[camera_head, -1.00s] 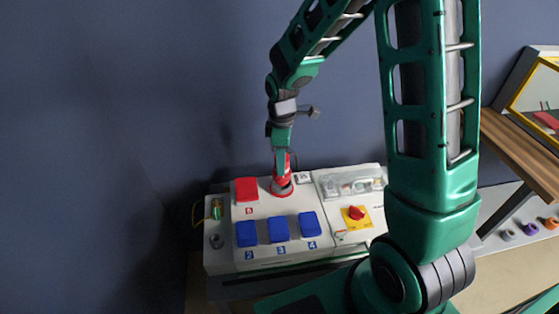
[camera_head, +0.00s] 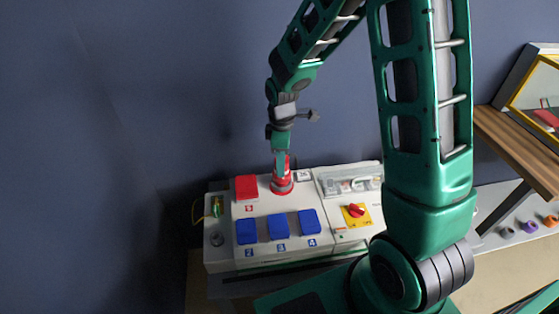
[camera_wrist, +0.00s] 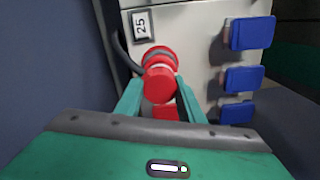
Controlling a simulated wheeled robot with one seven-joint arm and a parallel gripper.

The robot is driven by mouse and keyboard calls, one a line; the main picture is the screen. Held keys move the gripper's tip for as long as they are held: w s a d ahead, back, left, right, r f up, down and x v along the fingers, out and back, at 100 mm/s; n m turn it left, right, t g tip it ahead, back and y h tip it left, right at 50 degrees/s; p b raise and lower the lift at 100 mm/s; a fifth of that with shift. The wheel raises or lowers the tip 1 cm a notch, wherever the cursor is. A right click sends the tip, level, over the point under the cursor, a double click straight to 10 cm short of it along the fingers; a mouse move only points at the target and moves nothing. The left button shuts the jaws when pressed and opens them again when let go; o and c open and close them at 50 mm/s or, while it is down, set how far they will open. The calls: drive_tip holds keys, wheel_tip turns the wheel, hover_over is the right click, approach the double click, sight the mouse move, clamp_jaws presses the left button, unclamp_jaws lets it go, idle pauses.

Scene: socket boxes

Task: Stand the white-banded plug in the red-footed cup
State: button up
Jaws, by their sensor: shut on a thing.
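The plug (camera_head: 285,173) is red at its lower end in the head view; I cannot make out its white band. My gripper (camera_head: 281,160) is shut on it from above, over the red-footed cup (camera_head: 281,189) on the box top. In the wrist view the red plug (camera_wrist: 159,84) lies between the two green fingers of my gripper (camera_wrist: 159,101). The red rim of the cup (camera_wrist: 160,53) shows just beyond it, with a grey part between. The plug looks lined up with the cup and at its mouth. The gripper and plug hide the inside, so the depth is unclear.
A red lid (camera_head: 246,188) stands left of the cup, and several blue lids (camera_head: 278,227) stand in front. A clear cover (camera_head: 351,181) and a red knob on a yellow plate (camera_head: 356,211) are to the right. A dark cable (camera_wrist: 120,52) runs beside the cup.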

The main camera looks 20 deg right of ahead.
drive_tip(key=shift+f, duration=0.15)
idle(0.3)
drive_tip(key=shift+f, duration=0.45)
drive_tip(key=o, duration=1.2)
wheel_tip(320, 180, up, 18)
drive_tip(key=shift+f, duration=0.2)
